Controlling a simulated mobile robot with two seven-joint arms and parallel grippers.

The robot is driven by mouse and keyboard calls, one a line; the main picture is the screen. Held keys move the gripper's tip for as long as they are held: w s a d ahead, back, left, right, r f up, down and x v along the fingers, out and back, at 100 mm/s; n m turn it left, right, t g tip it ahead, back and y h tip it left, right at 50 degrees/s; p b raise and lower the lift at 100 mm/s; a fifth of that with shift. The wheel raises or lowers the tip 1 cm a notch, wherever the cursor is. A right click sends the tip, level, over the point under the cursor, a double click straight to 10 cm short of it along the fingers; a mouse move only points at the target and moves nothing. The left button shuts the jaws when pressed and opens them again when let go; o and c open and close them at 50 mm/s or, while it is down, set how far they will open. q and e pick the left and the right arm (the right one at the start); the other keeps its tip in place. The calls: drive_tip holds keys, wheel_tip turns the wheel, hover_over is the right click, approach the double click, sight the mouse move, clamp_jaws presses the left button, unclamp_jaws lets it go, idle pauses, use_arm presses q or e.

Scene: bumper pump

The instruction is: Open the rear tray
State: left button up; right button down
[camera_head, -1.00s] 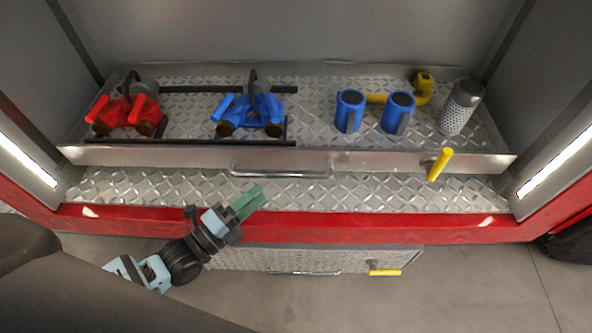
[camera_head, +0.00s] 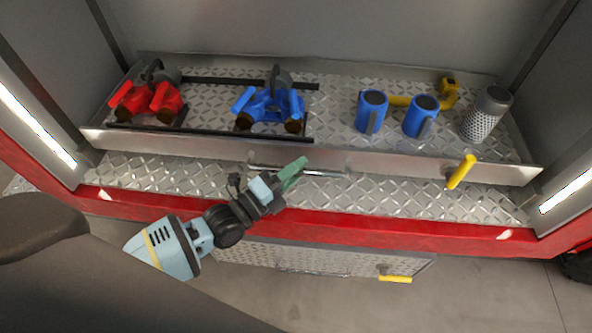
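The rear tray (camera_head: 400,160) is a metal tray with a diamond-plate floor inside the truck compartment. A long bar handle (camera_head: 325,172) runs along its front wall, and a yellow lever (camera_head: 461,171) sits at the front right. My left gripper (camera_head: 293,172) has green fingers and is at the tray's front, over or close to the bar handle. Whether it touches the handle cannot be told. The fingers look close together, but the gap between them is not clear. My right gripper is not in view.
The tray holds a red fitting (camera_head: 147,100), a blue fitting (camera_head: 270,105), two blue cylinders (camera_head: 371,111), a yellow pipe piece (camera_head: 449,93) and a perforated strainer (camera_head: 486,114). Below the red bumper edge (camera_head: 370,228) is a lower drawer (camera_head: 330,261) with a yellow lever (camera_head: 395,279).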

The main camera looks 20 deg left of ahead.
use_arm(q)
drive_tip(key=shift+c, duration=0.4)
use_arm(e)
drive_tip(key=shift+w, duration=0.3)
use_arm(q)
drive_tip(key=c, duration=0.7)
clamp_jaws()
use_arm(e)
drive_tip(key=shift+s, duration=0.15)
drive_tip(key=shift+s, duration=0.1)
